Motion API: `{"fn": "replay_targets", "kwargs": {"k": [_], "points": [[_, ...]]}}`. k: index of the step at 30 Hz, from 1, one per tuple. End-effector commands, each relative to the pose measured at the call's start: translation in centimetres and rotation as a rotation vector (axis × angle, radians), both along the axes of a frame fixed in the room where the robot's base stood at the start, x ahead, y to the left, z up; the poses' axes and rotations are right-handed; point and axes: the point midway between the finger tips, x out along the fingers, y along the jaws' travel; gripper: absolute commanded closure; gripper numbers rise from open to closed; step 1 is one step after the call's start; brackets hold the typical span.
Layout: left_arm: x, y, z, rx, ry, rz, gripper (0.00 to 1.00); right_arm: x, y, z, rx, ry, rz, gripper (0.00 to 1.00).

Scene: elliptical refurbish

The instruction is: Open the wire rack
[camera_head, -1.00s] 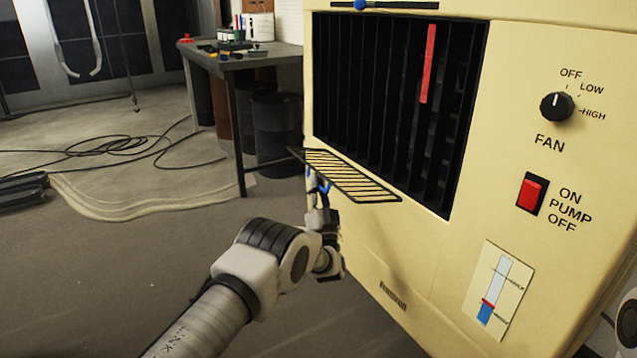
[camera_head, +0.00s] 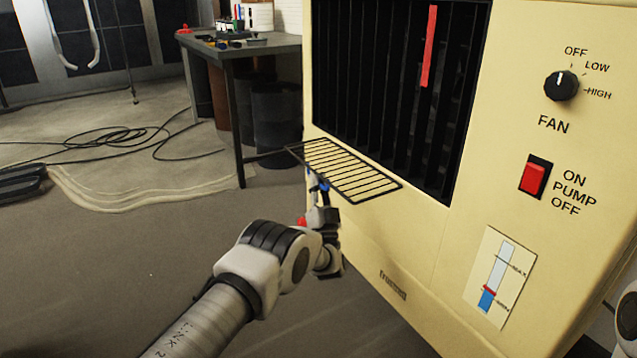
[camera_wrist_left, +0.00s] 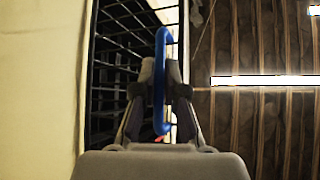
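The wire rack (camera_head: 345,170) is a black grille hinged out from the front of the cream cooler, below its dark slatted opening. It stands well away from the front, and its upper face shows. In the left wrist view the rack (camera_wrist_left: 112,60) shows as a black grid beside the cream panel. My left gripper (camera_head: 317,188) is under the rack's outer part at its blue handle (camera_head: 323,184). In the left wrist view the fingers close on either side of the blue handle (camera_wrist_left: 161,50). My right gripper is not in view.
The cream cooler (camera_head: 400,245) fills the right, with a fan knob (camera_head: 561,85), a red pump switch (camera_head: 534,177) and a level gauge (camera_head: 500,277). A grey workbench (camera_head: 270,45) stands behind left. Cables (camera_head: 110,145) lie on the floor.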

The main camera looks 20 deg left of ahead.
Motion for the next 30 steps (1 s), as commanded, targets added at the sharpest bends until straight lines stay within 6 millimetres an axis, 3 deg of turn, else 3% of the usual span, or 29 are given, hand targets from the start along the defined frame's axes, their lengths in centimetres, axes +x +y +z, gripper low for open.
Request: {"fn": "replay_targets", "kwargs": {"k": [13, 24, 30], "points": [[-0.7, -0.4, -0.8, 0.000, 0.002, 0.000, 0.79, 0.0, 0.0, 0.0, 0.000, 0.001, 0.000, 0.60], [-6.4, -3.8, -6.6, 0.001, 0.006, 0.001, 0.79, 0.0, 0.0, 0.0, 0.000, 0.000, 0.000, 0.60], [-7.8, -4.6, -8.0, 0.000, 0.003, 0.000, 0.79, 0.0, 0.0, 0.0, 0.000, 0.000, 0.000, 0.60]]}}
